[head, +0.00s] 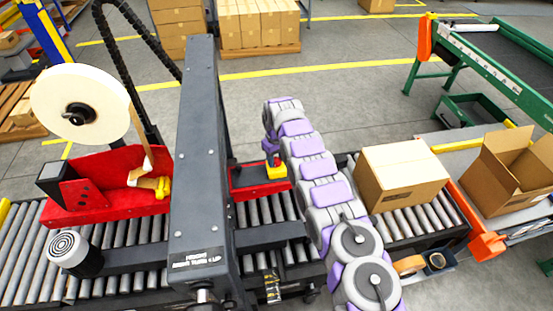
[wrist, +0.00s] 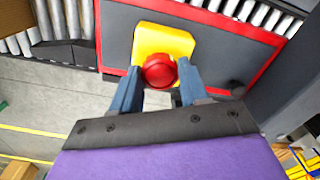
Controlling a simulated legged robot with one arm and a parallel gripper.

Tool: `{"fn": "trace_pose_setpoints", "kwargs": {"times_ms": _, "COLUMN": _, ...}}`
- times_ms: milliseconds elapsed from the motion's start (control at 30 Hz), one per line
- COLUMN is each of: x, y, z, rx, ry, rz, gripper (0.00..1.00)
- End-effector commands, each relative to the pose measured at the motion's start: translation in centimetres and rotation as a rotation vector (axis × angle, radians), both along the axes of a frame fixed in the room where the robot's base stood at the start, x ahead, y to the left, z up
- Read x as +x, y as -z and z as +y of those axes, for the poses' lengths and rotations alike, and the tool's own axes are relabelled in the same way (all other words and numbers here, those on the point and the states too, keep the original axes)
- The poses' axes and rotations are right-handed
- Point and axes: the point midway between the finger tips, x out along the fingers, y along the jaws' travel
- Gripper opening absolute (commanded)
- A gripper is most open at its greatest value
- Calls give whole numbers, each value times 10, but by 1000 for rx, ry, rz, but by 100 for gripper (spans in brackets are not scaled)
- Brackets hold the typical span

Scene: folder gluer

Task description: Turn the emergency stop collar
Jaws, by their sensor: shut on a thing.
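The emergency stop is a round red knob (wrist: 159,71) on a yellow box (wrist: 150,36), which is fixed to a dark panel with a red border (wrist: 225,40). I cannot make out a collar separate from the knob. My gripper (wrist: 160,66) has its two blue fingers on either side of the knob, shut on it. In the head view the yellow box (head: 278,172) shows beside the machine's dark upright, at the end of my grey and purple arm. My fingers are mostly hidden there, and the knob cannot be seen clearly.
A dark upright frame (head: 202,150) stands left of my arm, over a roller conveyor (head: 25,255). A closed carton (head: 400,175) rests on the rollers at right. An open carton (head: 508,170) stands farther right. A tape roll (head: 80,102) is at left.

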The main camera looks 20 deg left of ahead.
Motion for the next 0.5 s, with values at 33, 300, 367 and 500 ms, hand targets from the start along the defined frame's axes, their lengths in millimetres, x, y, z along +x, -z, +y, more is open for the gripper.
{"fn": "trace_pose_setpoints", "kwargs": {"times_ms": 33, "x": 1, "y": 0, "z": 1, "rx": 3, "ry": 40, "rz": -6, "gripper": 14}}
{"fn": "trace_pose_setpoints", "kwargs": {"times_ms": 300, "x": 2, "y": -1, "z": 1, "rx": 3, "ry": 266, "rz": -6, "gripper": 14}}
{"fn": "trace_pose_setpoints", "kwargs": {"times_ms": 367, "x": 2, "y": -1, "z": 1, "rx": 4, "ry": 307, "rz": -6, "gripper": 14}}
{"fn": "trace_pose_setpoints", "kwargs": {"times_ms": 500, "x": 2, "y": -1, "z": 1, "rx": 4, "ry": 390, "rz": -7, "gripper": 14}}
